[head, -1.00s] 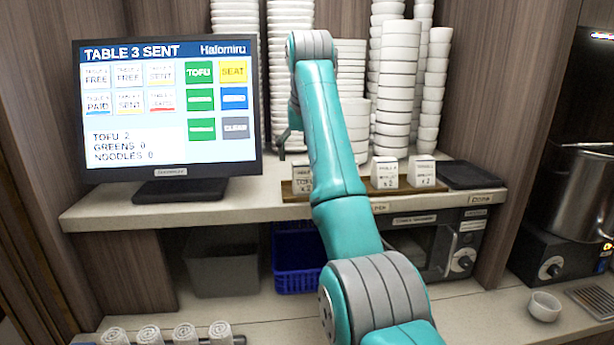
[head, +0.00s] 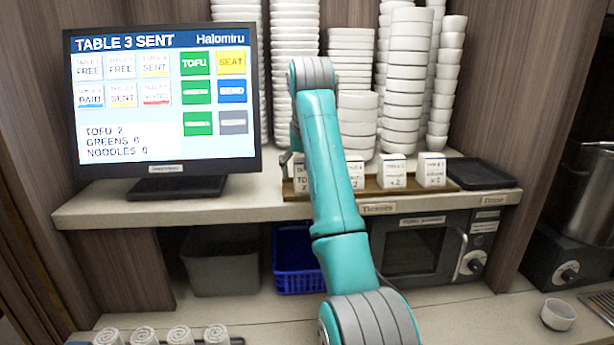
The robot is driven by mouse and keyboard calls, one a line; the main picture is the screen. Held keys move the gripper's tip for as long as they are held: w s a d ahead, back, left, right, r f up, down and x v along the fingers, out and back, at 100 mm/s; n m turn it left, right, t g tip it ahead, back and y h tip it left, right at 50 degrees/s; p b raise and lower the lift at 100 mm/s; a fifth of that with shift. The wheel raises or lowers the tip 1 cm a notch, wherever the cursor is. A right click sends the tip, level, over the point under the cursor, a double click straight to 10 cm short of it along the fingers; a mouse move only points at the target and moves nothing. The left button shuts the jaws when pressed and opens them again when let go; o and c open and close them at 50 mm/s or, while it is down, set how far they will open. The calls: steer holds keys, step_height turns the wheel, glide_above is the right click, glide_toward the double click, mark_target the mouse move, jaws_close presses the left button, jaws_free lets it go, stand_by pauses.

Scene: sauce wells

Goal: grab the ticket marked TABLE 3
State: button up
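Several small white folded tickets stand in a wooden tray (head: 375,183) on the shelf. The leftmost ticket (head: 300,180) is partly behind my arm. Another ticket (head: 355,172) shows just right of the arm, and two more, a middle ticket (head: 395,172) and a right ticket (head: 431,170), stand farther right. Their print is too small to tell which says TABLE 3. My gripper (head: 286,161) shows only as a dark sliver left of the arm, close to the leftmost ticket in the picture. Its fingers are mostly hidden, and I see no ticket held.
A screen (head: 163,95) reading TABLE 3 SENT stands left on the shelf (head: 230,205). Tall bowl stacks (head: 295,70) stand behind the tickets. A black tray (head: 482,175) lies to the right. Below are a blue basket (head: 297,262) and an oven (head: 415,250).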

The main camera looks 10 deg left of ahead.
steer(key=c, duration=0.9)
